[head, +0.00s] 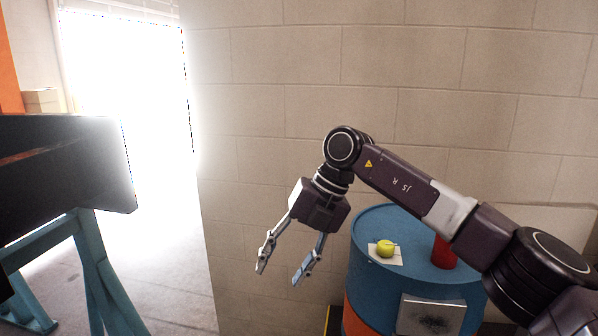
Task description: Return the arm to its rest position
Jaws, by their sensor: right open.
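My right arm (400,185) comes in from the right and bends down at the wrist. My right gripper (281,272) hangs at its end with its two fingers spread apart and nothing between them. It is in the air to the left of the blue drum, in front of the block wall. My left gripper does not show.
A blue drum (365,232) with an orange lower band stands below my right arm. A yellow-green apple (386,249) on a white sheet and a red cylinder (444,252) are on its top. A dark slab on teal legs (99,270) stands at left, beside a bright doorway.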

